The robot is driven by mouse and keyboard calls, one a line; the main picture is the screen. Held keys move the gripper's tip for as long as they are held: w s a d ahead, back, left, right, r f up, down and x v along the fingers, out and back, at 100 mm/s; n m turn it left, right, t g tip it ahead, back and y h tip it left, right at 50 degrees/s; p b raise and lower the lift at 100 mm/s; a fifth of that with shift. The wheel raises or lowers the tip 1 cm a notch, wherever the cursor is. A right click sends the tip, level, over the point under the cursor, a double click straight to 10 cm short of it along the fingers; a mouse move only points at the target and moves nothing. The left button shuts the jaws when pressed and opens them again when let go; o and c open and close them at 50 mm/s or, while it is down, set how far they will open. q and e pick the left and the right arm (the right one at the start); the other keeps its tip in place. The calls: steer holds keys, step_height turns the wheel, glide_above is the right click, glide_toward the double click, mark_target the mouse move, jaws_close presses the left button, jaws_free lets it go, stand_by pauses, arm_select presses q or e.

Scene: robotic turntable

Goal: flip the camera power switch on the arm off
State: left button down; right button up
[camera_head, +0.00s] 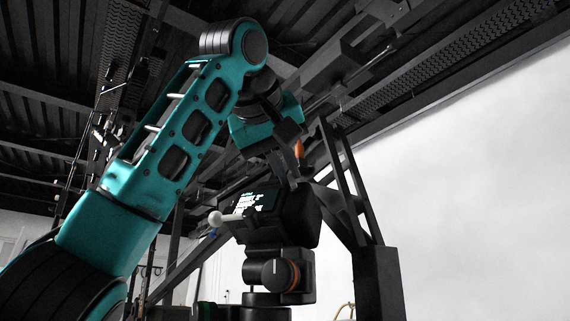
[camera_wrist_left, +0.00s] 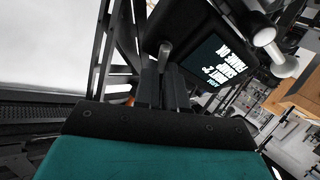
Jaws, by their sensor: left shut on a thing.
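The black camera unit (camera_head: 303,212) has a lit screen (camera_head: 257,203) with white text; the screen also shows in the left wrist view (camera_wrist_left: 222,60). A small grey metal lever switch (camera_wrist_left: 165,54) sticks out of the black housing beside the screen. My left gripper (camera_wrist_left: 164,75) is shut on the switch, its dark fingers reaching up to the lever. In the head view my left gripper (camera_head: 290,172) comes down to the top of the unit from above, and the switch is hidden there. My right gripper is in neither view.
A white ball knob (camera_head: 215,218) sticks out left of the screen. Below is a round dial (camera_head: 285,275) with an orange ring. A dark slanted frame (camera_head: 350,195) stands close on the right, and an orange piece (camera_head: 298,148) sits near my left gripper.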

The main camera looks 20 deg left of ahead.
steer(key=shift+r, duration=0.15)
arm_select(q)
steer(key=shift+d+m, duration=0.1)
steer(key=shift+m, duration=0.4)
steer(key=shift+d+r+m+h+p, duration=0.15)
steer(key=shift+m+h+p, duration=0.35)
steer(key=shift+m, duration=0.6)
steer(key=m, duration=0.1)
steer(key=m+p, duration=0.1)
steer(key=m, duration=0.1)
steer(key=shift+d+h, duration=0.25)
steer(key=shift+h, duration=0.05)
steer(key=shift+d+m+p, duration=0.15)
steer(key=shift+m+p, duration=0.35)
steer(key=shift+m, duration=0.3)
steer(key=shift+d+m+h+p, duration=0.15)
steer(key=shift+m+h+p, duration=0.25)
steer(key=shift+m, duration=0.7)
steer(key=shift+s+m, duration=0.1)
steer(key=shift+m, duration=0.3)
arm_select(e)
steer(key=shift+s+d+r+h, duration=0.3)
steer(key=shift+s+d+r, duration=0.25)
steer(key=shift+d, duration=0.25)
arm_select(q)
steer(key=shift+d+f+m, duration=0.1)
steer(key=shift+f+m, duration=0.1)
steer(key=shift+m, duration=0.1)
